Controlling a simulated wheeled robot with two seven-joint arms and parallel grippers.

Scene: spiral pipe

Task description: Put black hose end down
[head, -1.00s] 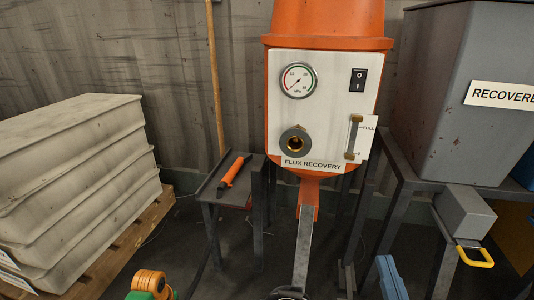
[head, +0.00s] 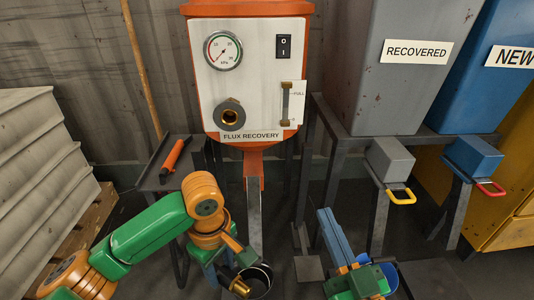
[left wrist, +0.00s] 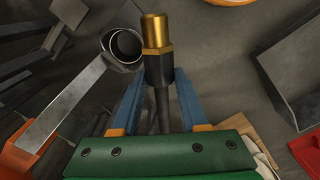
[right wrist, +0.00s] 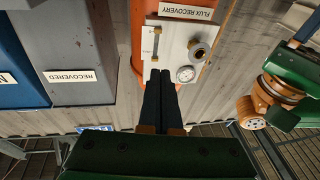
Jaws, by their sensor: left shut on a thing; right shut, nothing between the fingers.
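The black hose end, a brass fitting (head: 241,288) with a dark collar, is held in my left gripper (head: 228,268) at the bottom of the head view. The dark hose (left wrist: 163,112) runs back between the fingers. A dark round cup (left wrist: 125,45) lies beside the brass tip. My right gripper (right wrist: 160,74) is shut and empty, its fingers pointing toward the machine; it also shows in the head view (head: 327,213).
The orange flux recovery machine (head: 200,20) has a brass-lined port (head: 231,117). A small dark side table (head: 155,178) holds an orange-handled tool (head: 174,155). Grey (head: 400,85) and blue (head: 500,95) bins stand right. Pale stacked trays (head: 40,150) are left.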

